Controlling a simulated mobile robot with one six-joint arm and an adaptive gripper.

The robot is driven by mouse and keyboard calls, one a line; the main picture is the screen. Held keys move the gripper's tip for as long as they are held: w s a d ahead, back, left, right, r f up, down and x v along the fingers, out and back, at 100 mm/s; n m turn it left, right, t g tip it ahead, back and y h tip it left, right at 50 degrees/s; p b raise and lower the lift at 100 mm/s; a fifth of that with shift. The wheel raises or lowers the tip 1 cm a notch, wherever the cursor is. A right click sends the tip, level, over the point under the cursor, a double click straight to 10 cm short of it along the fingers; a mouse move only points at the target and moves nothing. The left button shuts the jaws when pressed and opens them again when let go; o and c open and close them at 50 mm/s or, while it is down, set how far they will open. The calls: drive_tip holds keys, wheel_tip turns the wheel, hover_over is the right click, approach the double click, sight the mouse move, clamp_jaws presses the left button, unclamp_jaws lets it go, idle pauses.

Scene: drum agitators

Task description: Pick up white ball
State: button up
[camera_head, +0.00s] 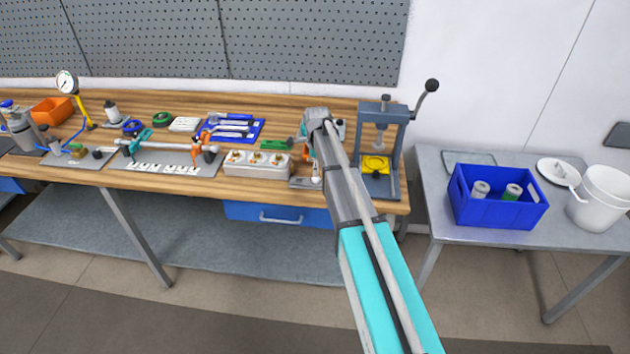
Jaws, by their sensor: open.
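My arm reaches from the bottom of the view to the wooden workbench. My gripper (310,160) is at its far end, low over the bench, left of the arm press. It is small in the view and partly covered by my own arm; its jaws are open. A small whitish rounded thing (316,179) shows just below it, by a small grey plate (300,184). It may be the white ball, but it is too small to be sure. I cannot tell whether the gripper touches it.
The arm press (386,125) stands close on the right, with a yellow plate (375,164) at its base. A white block with several fittings (256,170) is close on the left. A blue crate (497,206) and white bucket (600,199) stand on the grey side table.

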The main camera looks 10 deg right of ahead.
sight(316, 180)
drive_tip(key=shift+f, duration=0.15)
drive_tip(key=shift+w+a+f+b, duration=0.15)
drive_tip(key=shift+f+b, duration=2.3)
drive_tip(key=shift+b, duration=0.15)
clamp_jaws()
